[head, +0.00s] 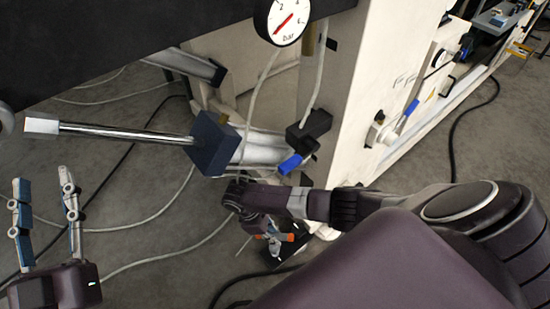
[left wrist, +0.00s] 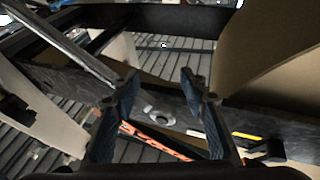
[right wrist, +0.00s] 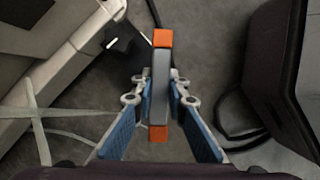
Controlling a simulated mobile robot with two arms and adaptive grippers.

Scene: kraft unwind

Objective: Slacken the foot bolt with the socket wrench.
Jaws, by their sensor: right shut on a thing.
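My right gripper (head: 264,228) is shut on a grey bar with orange ends (right wrist: 161,75), which looks like the socket wrench. In the right wrist view the bar stands upright in the picture between the right gripper's fingers (right wrist: 160,88). In the head view an orange part of it (head: 276,236) shows beside the gripper, low near the base of the pale machine frame. I cannot make out the foot bolt; a dark piece at the frame's base (head: 290,248) is partly behind the gripper. My left gripper (head: 43,186) is open and empty, out to the left; its spread fingers also show in the left wrist view (left wrist: 160,85).
The pale machine frame (head: 345,100) stands behind and right of my right gripper. A chrome shaft (head: 120,132) with a dark blue block (head: 212,143) reaches left above the floor. A pressure gauge (head: 287,20) hangs above. Hoses and cables cross the grey floor.

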